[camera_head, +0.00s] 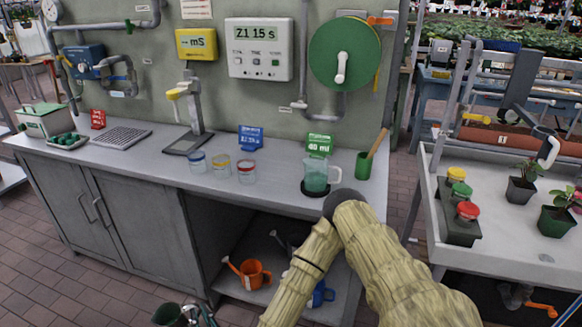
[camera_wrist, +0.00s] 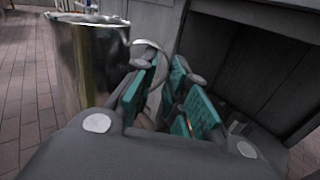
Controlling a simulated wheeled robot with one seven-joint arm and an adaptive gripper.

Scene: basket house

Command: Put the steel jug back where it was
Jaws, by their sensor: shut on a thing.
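The steel jug (camera_wrist: 90,70), a shiny metal cylinder with an open rim, stands out large at the left of the wrist view. My gripper (camera_wrist: 168,95), with teal finger pads, is shut on the jug's pale curved handle, to the right of the jug's body. The jug looks roughly upright. In the head view, a dark rounded shape with teal pieces beside it shows at the bottom edge, seemingly the jug and my fingers; most of it is cut off. I cannot tell whether the jug's base touches anything.
The grey bench (camera_head: 270,202) holds a clear jug (camera_head: 316,178) on a black pad, several small jars, a green cup (camera_head: 363,165) and a scale stand (camera_head: 187,115). Below is an open shelf with an orange watering can (camera_head: 252,273) and a blue one (camera_head: 322,294). A plant table (camera_head: 470,240) stands right.

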